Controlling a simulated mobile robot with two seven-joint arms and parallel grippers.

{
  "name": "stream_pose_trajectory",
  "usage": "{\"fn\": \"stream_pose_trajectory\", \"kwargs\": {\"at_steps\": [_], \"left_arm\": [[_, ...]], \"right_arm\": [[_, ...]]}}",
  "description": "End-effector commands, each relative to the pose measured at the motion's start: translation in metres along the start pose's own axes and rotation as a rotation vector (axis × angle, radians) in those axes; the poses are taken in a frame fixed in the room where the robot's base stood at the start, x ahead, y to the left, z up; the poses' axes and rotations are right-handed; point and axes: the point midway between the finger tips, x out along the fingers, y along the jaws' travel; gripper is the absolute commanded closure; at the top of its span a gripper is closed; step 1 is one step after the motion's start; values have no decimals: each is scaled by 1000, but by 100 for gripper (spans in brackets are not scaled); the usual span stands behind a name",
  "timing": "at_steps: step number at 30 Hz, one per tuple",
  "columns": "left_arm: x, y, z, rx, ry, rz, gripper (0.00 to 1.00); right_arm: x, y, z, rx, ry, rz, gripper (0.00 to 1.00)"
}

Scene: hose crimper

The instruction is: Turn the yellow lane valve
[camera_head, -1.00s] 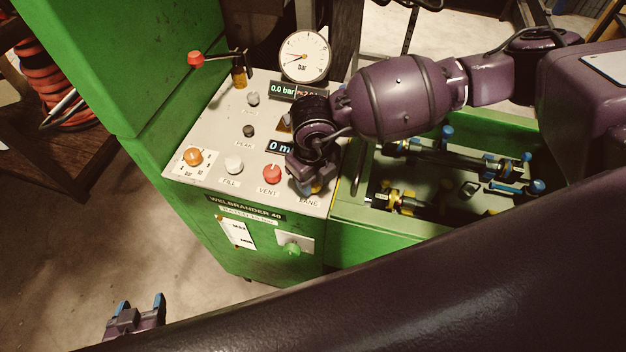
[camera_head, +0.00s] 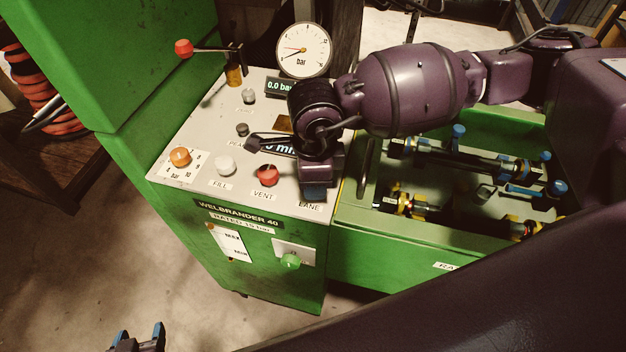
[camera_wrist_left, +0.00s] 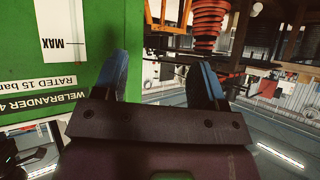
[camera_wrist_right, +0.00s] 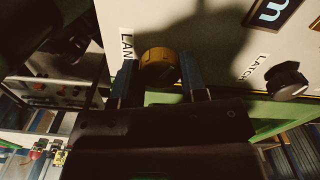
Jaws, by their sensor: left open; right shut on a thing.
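The yellow lane valve is a round yellow knob (camera_wrist_right: 158,62) beside the LANE label on the grey panel (camera_head: 205,130). In the right wrist view my right gripper (camera_wrist_right: 160,72) has one finger on each side of the knob and is shut on it. In the head view the right gripper (camera_head: 315,188) is over the panel's front right corner, above the LANE label, and hides the knob. My left gripper (camera_head: 140,334) is open and empty, low at the bottom left, away from the panel. It also shows in the left wrist view (camera_wrist_left: 160,80).
The panel carries a red VENT knob (camera_head: 267,175), a white FILL knob (camera_head: 225,165), an orange knob (camera_head: 180,157) and a pressure gauge (camera_head: 303,50). A green knob (camera_head: 290,261) is on the front. A green tray (camera_head: 385,245) with hose fittings is right of the panel.

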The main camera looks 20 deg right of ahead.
Motion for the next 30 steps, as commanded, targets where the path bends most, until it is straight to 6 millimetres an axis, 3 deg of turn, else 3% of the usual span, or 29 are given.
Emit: {"fn": "stream_pose_trajectory", "kwargs": {"at_steps": [8, 18, 30], "left_arm": [[5, 2, 27, 0, -37, 1, 35], [16, 4, 14, 5, -6, 8, 35], [15, 4, 16, 6, -7, 8, 35]], "right_arm": [[2, -1, 0, -237, -1, 0, 84], [0, 0, 0, -421, -2, 0, 84], [-1, 0, 0, -479, -1, -3, 84]]}}
